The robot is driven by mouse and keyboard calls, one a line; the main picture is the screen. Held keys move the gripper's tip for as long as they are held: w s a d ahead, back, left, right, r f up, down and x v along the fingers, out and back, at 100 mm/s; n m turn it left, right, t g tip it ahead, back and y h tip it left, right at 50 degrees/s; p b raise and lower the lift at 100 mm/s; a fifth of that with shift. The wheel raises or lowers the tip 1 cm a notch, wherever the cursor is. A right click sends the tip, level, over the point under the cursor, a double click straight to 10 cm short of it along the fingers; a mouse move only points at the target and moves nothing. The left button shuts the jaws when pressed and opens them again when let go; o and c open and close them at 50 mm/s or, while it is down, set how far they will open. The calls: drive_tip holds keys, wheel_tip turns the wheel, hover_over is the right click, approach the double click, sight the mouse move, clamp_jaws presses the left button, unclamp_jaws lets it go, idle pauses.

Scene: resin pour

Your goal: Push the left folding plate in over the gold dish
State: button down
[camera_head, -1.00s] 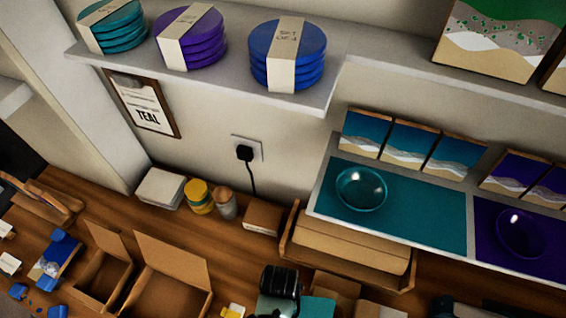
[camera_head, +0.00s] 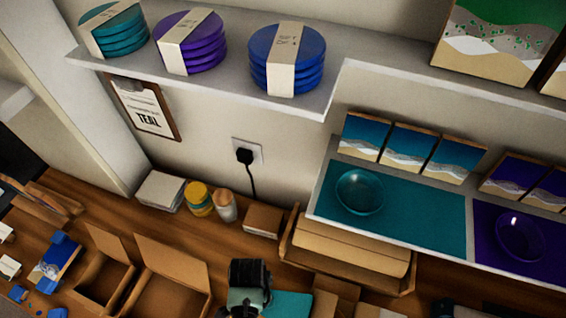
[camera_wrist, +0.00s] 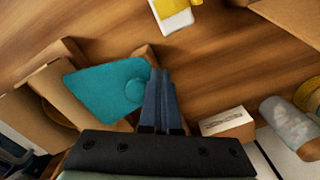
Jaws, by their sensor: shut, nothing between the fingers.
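A teal plate with a round knob (camera_wrist: 105,88) shows in the wrist view, left of my fingers; it looks like the folding plate. Part of it also shows in the head view (camera_head: 292,304), right of my wrist. My gripper (camera_wrist: 160,76) is shut and empty, its fingers together close beside the plate's right edge and knob; I cannot tell whether they touch. Cardboard panels (camera_wrist: 30,108) stand left of the plate. A brownish-gold curved edge (camera_wrist: 55,115) between them may be the gold dish, mostly hidden. My fingers are hidden in the head view.
A white-and-yellow item (camera_wrist: 174,18) lies beyond my fingers. A small box with a pale label (camera_wrist: 227,124) and a grey cylinder (camera_wrist: 288,120) are to the right. Open cardboard boxes (camera_head: 172,275) stand left of my wrist.

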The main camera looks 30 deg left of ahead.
drive_tip(key=shift+s+a, duration=0.2)
drive_tip(key=shift+a, duration=0.55)
drive_tip(key=shift+s+a, duration=0.2)
drive_tip(key=shift+a, duration=0.5)
wheel_tip(320, 180, up, 10)
drive_tip(key=p, duration=1)
idle(0.4)
